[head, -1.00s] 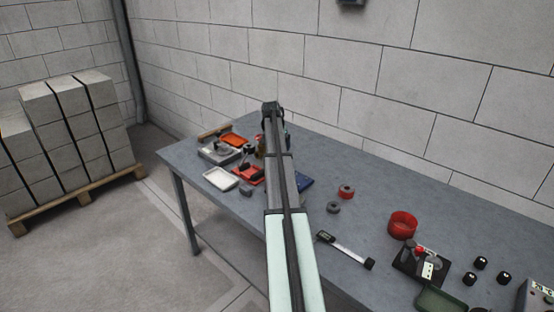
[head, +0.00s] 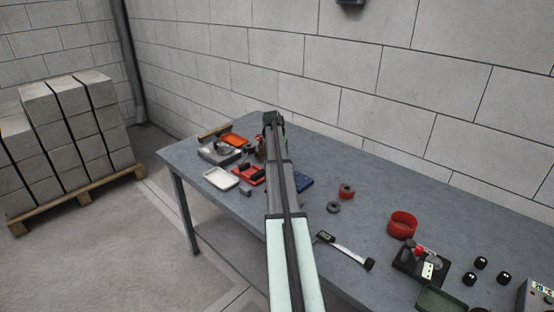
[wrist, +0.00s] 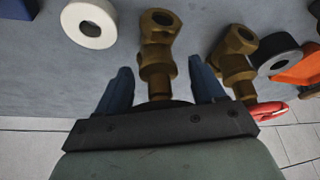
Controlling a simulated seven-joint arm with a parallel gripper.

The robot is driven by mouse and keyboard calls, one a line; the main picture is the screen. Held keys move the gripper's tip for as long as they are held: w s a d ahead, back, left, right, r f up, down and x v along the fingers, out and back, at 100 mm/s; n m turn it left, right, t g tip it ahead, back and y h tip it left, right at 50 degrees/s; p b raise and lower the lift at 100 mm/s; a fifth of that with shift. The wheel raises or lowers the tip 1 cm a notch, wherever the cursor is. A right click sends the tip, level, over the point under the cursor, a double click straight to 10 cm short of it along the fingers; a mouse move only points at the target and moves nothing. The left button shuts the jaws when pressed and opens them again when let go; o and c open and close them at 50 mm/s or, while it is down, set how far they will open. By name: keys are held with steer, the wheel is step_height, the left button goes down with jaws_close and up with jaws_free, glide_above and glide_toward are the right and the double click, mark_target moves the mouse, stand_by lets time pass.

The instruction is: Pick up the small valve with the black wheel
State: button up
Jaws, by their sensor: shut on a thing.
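In the wrist view, a small brass valve (wrist: 158,52) stands out between the two blue fingers of my gripper (wrist: 161,68). A dark rounded part, apparently its black wheel (wrist: 166,103), sits at its lower end between the fingers, partly hidden by the gripper body. My gripper is shut on this valve. A second brass valve (wrist: 234,58) with a red handle (wrist: 268,110) is just right of the right finger, outside the grip. In the head view, my own arm hides the fingers and the held valve.
A white ring (wrist: 89,23) and a dark ring (wrist: 280,53) lie nearby. In the head view, red (head: 252,178), white (head: 221,179) and blue (head: 303,181) trays surround the arm's end on the grey table (head: 390,180). A red bowl (head: 403,225) stands to the right.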

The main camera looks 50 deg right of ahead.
steer(key=c, duration=0.8)
steer(key=shift+c, duration=0.2)
